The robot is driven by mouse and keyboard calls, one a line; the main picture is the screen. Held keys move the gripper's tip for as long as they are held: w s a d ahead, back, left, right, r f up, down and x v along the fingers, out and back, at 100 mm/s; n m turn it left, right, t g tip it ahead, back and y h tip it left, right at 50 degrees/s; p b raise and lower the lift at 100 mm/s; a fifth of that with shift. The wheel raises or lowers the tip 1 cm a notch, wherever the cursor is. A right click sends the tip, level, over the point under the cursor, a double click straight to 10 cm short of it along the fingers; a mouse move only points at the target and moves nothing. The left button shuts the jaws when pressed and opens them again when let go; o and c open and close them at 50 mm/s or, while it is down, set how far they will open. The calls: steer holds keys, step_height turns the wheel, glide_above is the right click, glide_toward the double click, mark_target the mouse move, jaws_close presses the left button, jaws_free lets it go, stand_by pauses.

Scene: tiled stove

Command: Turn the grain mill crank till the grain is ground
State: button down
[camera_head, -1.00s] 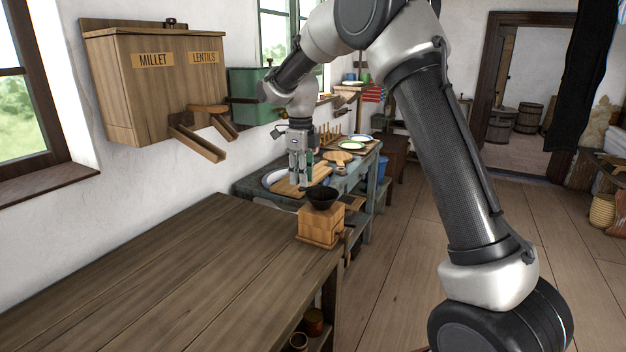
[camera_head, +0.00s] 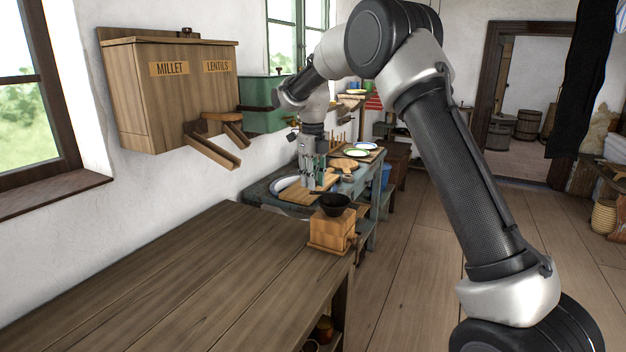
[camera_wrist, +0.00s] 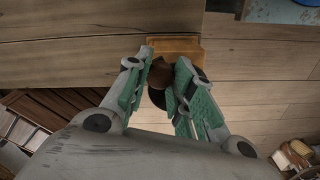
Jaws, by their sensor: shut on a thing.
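The grain mill (camera_head: 331,232) is a light wooden box with a dark round bowl (camera_head: 336,203) on top, standing at the far right corner of the brown table. My gripper (camera_head: 314,185) points down just behind the mill in the head view, partly hidden by the bowl. In the wrist view, the fingers of my gripper (camera_wrist: 164,70) are shut around a brown wooden piece (camera_wrist: 160,72), which looks like the crank knob. The mill's orange wooden edge (camera_wrist: 175,44) shows just past the fingertips. The rest of the crank is hidden, and I cannot see any grain.
The brown table (camera_head: 190,285) is bare left of the mill. A wooden MILLET and LENTILS box (camera_head: 165,95) with sloping chutes hangs on the wall. Behind the mill stands a blue-grey counter (camera_head: 262,190) with boards and plates. Open floor (camera_head: 420,270) lies to the right.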

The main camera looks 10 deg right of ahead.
steer(key=c, duration=1.2)
jaws_free()
steer(key=shift+o, duration=0.2)
step_height(320, 180, up, 12)
